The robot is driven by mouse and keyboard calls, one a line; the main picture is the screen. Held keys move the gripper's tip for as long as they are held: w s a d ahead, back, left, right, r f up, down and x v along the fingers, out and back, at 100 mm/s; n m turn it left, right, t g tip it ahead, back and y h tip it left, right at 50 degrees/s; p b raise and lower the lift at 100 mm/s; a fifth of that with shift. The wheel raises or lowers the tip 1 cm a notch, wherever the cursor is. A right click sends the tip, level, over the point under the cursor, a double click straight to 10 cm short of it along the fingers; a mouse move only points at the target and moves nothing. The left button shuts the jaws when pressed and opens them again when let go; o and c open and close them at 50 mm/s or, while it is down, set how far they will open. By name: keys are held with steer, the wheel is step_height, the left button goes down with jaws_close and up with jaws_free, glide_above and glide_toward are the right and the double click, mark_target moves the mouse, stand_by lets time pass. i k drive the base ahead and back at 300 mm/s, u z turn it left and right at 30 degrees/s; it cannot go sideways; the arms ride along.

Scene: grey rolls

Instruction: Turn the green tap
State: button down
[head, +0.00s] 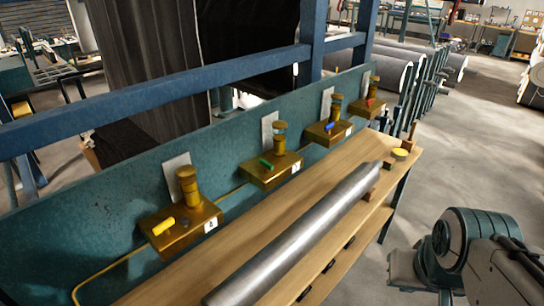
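The green tap (265,163) is a small handle on a brass valve block (272,175), the second from the near left in a row along the teal panel. A yellow tap (164,227) is on the nearest block, and a blue tap (330,126) and a red tap (371,102) are on the blocks farther back. Part of my arm shows at the lower right, well apart from the taps. My gripper is not in view.
A long grey roll (298,235) lies on the wooden bench (180,275) in front of the valves. A blue rail (150,98) runs above the teal panel (110,200). Small items stand at the bench's far end. The floor (445,150) right of the bench is mostly clear.

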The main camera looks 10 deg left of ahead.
mark_target(267, 167)
steer(key=z, duration=0.25)
steer(key=i, duration=0.85)
steer(key=u, duration=1.1)
